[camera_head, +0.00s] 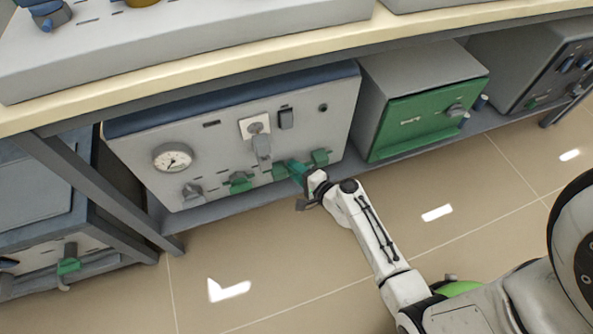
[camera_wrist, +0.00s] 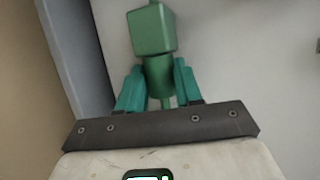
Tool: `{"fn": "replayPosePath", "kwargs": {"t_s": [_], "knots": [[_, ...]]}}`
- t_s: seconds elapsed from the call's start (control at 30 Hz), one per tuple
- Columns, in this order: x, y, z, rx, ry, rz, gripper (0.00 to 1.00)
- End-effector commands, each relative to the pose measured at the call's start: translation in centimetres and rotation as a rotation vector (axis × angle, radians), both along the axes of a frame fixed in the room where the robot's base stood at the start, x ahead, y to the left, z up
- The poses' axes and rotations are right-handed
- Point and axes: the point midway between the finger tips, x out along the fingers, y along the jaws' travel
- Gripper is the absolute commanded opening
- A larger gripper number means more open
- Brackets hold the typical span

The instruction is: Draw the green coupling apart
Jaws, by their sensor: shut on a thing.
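The green coupling shows in the wrist view as a squarish block (camera_wrist: 153,33) with a rounder neck below it. The neck sits between the two teal fingers of my gripper (camera_wrist: 158,72), which are shut on it. A thin green stem shows above the block at the top edge. In the head view my gripper (camera_head: 298,170) is at the lower front of the grey panel unit (camera_head: 215,125). Green fittings stand in a row there: one to the left (camera_head: 240,182), one beside my fingers (camera_head: 279,172), one to the right (camera_head: 320,157). My fingers partly hide the held coupling; I cannot tell whether its parts are joined.
The panel carries a round gauge (camera_head: 172,158), a grey lever (camera_head: 262,146) and a grey knob (camera_head: 192,190). A green-fronted furnace (camera_head: 420,118) stands to the right. The bench top (camera_head: 200,72) overhangs above, with a leg (camera_head: 115,190) at left.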

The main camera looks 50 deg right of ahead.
Motion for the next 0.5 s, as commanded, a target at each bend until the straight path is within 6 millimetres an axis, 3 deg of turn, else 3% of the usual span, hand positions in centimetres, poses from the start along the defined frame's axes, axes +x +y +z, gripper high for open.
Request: {"fn": "replayPosePath", "kwargs": {"t_s": [0.17, 0.5], "knots": [[-0.03, 0.01, -0.04, 0.000, 0.001, 0.000, 0.00], [-0.30, -0.43, -0.14, 0.000, 0.000, -0.002, 0.00]]}}
